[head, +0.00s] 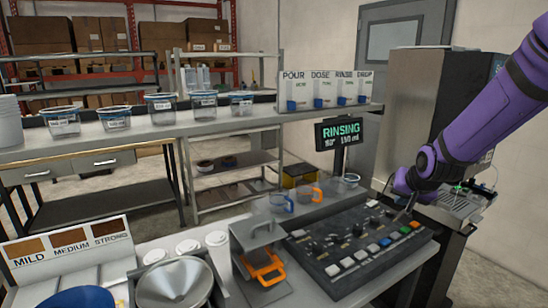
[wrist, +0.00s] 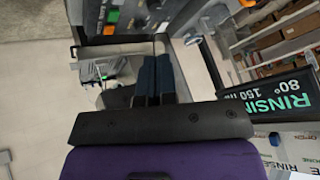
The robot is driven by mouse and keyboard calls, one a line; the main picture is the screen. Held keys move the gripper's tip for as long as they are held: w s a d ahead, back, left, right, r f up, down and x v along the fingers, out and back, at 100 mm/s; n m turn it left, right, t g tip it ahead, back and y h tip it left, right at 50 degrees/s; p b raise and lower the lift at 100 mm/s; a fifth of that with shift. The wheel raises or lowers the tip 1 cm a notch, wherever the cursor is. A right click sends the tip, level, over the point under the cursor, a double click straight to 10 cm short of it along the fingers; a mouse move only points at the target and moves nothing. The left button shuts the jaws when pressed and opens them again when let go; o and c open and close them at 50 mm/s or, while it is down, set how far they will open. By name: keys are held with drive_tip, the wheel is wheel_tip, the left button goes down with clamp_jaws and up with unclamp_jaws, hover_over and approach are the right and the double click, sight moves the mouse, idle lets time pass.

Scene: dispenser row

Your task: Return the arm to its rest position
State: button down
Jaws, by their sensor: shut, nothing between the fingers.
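My purple arm reaches in from the upper right of the head view. Its gripper (head: 408,212) points down over the right end of the black control panel (head: 352,240), close to its buttons. I cannot tell whether the fingertips touch the panel. In the wrist view my gripper (wrist: 154,62) shows two dark fingers side by side, shut with nothing between them. Beyond them, part of the panel with green and orange buttons (wrist: 112,16) shows at the top.
A display (head: 340,132) reading RINSING stands behind the panel. A tall dark machine (head: 415,100) is close behind my arm. Orange-handled and blue cups (head: 282,202), a metal funnel (head: 175,282) and white canisters (head: 187,246) crowd the counter. Lidded tubs (head: 160,106) line the shelf.

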drive_tip(key=s+a+r+n+g, duration=0.1)
drive_tip(key=s+a+r+n, duration=0.2)
drive_tip(key=s+r, duration=1.1)
drive_tip(key=s+n+g, duration=0.1)
drive_tip(key=s, duration=1.7)
drive_tip(key=shift+s+a+r+n, duration=0.2)
drive_tip(key=shift+a+r+n, duration=0.1)
drive_tip(key=shift+r, duration=0.15)
